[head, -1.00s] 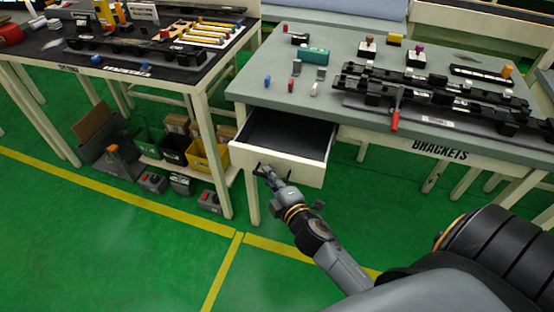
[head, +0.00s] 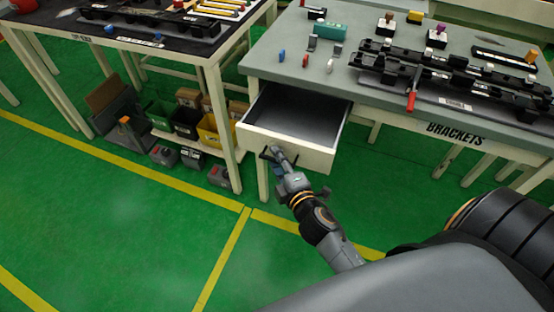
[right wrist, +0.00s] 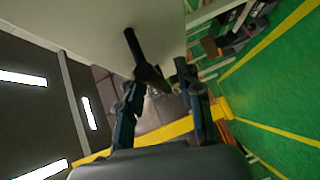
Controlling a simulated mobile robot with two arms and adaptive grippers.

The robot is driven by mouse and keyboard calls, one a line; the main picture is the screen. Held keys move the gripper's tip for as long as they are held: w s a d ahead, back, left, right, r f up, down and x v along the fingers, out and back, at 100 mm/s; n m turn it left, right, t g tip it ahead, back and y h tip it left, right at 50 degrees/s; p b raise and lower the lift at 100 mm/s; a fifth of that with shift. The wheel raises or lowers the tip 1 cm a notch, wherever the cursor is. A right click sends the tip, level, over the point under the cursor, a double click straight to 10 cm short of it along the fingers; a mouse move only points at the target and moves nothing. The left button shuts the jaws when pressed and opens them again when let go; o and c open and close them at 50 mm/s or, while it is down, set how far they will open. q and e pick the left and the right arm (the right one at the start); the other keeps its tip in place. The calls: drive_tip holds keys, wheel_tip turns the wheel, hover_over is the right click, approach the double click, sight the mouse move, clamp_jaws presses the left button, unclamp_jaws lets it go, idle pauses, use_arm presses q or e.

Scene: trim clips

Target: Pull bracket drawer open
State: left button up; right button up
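The bracket drawer (head: 290,146) is a pale drawer with a dark, empty-looking interior. It stands well out from under the grey-topped table marked BRACKETS (head: 455,133). My right gripper (head: 275,157) is at the dark handle (head: 264,154) on the drawer front. My left gripper is not in view.
Black clip rails, small coloured parts and a red-handled tool (head: 412,92) lie on the tabletop. A second table at the left has bins (head: 186,123) on its lower shelf. The green floor before the drawer is clear apart from my right arm.

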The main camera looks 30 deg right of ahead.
drive_tip(key=shift+s, duration=0.1)
drive_tip(key=s+r, duration=0.1)
drive_tip(key=s, duration=1)
drive_tip(key=shift+s+a+r, duration=0.35)
drive_tip(key=shift+a, duration=0.05)
drive_tip(key=s+a+f+m+g+y+p, duration=0.1)
drive_tip(key=s+a+f+m+g, duration=0.15)
drive_tip(key=f, duration=0.75)
drive_tip(key=s+a+f+m+g, duration=0.1)
drive_tip(key=s+f+m+g, duration=0.15)
drive_tip(key=f, duration=0.75)
drive_tip(key=s+a+f+m+g+y+p, duration=0.1)
drive_tip(key=s+f+m+g, duration=0.15)
drive_tip(key=f, duration=0.65)
drive_tip(key=s+d+f+m+g, duration=0.2)
drive_tip(key=s+f+g, duration=0.2)
drive_tip(key=s+f, duration=0.4)
drive_tip(key=s+d+f+m+g, duration=0.3)
drive_tip(key=s+f, duration=0.5)
drive_tip(key=s, duration=0.5)
drive_tip(key=shift+s+f+m+g+h+p, duration=0.25)
drive_tip(key=shift+s+m+g+h+p, duration=0.1)
drive_tip(key=shift+g+h, duration=0.1)
